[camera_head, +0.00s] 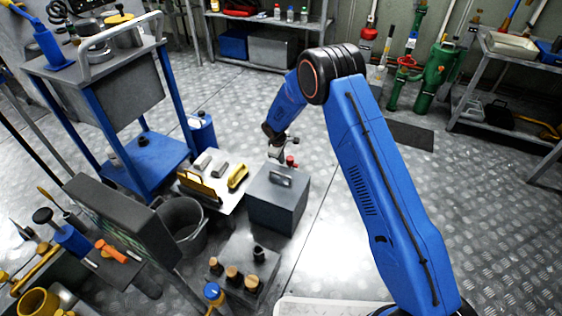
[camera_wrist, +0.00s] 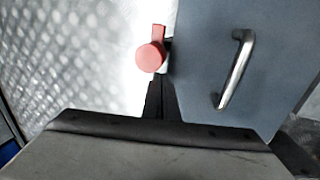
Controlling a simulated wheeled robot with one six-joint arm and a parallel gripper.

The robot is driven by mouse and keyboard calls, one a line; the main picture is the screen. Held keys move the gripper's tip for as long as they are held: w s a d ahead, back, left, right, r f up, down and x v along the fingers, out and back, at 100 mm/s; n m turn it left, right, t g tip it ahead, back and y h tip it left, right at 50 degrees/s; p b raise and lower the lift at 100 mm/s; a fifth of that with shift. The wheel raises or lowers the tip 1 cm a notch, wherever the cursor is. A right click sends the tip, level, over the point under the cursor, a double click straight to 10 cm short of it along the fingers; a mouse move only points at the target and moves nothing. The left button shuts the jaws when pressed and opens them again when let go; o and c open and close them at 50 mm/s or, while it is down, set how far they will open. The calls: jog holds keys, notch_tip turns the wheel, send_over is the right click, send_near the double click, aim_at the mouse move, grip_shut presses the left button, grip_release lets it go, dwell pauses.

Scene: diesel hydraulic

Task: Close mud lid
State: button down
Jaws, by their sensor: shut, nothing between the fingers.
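A dark grey box (camera_head: 277,210) stands on the floor at the centre of the head view. Its flat grey lid (camera_head: 268,185) appears to lie over the top, with a metal handle (camera_head: 281,179). The lid (camera_wrist: 200,65) and handle (camera_wrist: 237,68) fill the right of the wrist view. My gripper (camera_head: 284,155) is above the box's far edge. In the wrist view my gripper (camera_wrist: 162,98) shows as dark narrow fingers, shut and empty, left of the handle. A red knob (camera_wrist: 151,55) is just beyond the fingertips beside the lid. I cannot tell whether the fingers touch anything.
A white-topped stand with tools (camera_head: 213,184) and a grey bucket (camera_head: 181,226) are left of the box. A blue-framed cart (camera_head: 144,160) stands farther left. Several capped bottles (camera_head: 234,275) stand in front. Metal floor right of the box (camera_head: 325,215) is clear up to my arm.

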jog(key=w+d+v, duration=0.1)
jog(key=w+v, duration=0.1)
jog(key=v, duration=1)
jog(key=shift+w+r, duration=0.4)
jog(key=shift+r, duration=0.2)
jog(key=s+d+r+m, duration=0.3)
jog(key=s+d+r, duration=0.3)
jog(key=d+r, duration=0.45)
jog(key=s+d+r+m, duration=0.2)
jog(key=s+d+r, duration=0.5)
jog(key=r, duration=0.7)
jog(key=s+d+r+m+t, duration=0.1)
jog(key=s+d+r+m, duration=0.2)
jog(key=s+d+r, duration=0.75)
jog(key=s+d+m, duration=0.3)
jog(key=s+d, duration=0.1)
jog(key=s, duration=1.1)
jog(key=s+d+f+m+t+y, duration=0.1)
jog(key=s+d+m, duration=0.2)
jog(key=s, duration=1.2)
jog(key=shift+d+f, duration=0.3)
jog(key=shift+d, duration=0.55)
